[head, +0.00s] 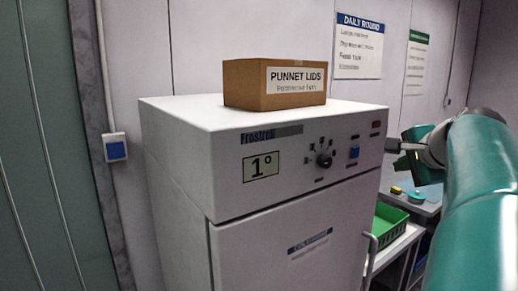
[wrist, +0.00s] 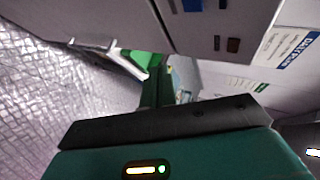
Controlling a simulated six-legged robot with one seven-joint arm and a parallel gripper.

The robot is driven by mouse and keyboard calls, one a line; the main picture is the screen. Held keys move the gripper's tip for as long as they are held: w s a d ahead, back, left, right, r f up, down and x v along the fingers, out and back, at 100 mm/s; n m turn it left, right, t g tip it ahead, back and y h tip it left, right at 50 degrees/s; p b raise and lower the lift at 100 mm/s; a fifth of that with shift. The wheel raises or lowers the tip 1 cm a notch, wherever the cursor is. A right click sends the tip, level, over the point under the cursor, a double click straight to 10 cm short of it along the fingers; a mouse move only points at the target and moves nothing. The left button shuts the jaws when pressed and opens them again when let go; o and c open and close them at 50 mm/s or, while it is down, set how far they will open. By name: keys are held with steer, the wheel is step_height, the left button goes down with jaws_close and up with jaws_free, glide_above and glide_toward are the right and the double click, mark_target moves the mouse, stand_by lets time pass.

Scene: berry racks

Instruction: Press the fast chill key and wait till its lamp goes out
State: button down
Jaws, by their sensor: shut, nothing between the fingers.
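The white chiller cabinet (head: 170,160) stands in the middle of the head view. Its panel has a display (head: 261,166) reading 1°, a dark knob (head: 324,160) and a blue key (head: 354,153). A small amber-brown lamp or key (head: 376,124) sits at the panel's right end, with a dark one below it. Their labels are too small to read, and I see no clear glow. The blue key also shows at the top of the wrist view (wrist: 192,5). My gripper (head: 391,145) is shut and empty, just right of the panel, apart from the blue key.
A cardboard box (head: 245,85) marked PUNNET LIDS stands on the cabinet. A green crate (head: 386,222) and a side table (head: 430,208) with small items are at right. The cabinet door handle (head: 370,250) sticks out. A blue-fronted wall box (head: 115,150) is at left.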

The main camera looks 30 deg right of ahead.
glide_toward(358, 157)
steer(key=shift+s+d+f+x, duration=0.1)
steer(key=shift+x, duration=0.75)
steer(key=shift+s+d+f+x, duration=0.1)
steer(key=shift+s+x, duration=0.05)
steer(key=shift+x, duration=0.65)
steer(key=shift+s+d+f+x, duration=0.1)
steer(key=shift+x, duration=0.75)
steer(key=shift+w, duration=0.15)
steer(key=shift+w+a, duration=0.1)
steer(key=shift+w, duration=0.2)
steer(key=shift+w, duration=0.4)
stand_by(0.6)
stand_by(0.4)
steer(key=shift+s, duration=0.8)
steer(key=shift+s, duration=0.1)
steer(key=shift+s+d, duration=0.15)
steer(key=shift+s, duration=1.05)
steer(key=shift+s+d, duration=0.15)
steer(key=shift+s, duration=1.05)
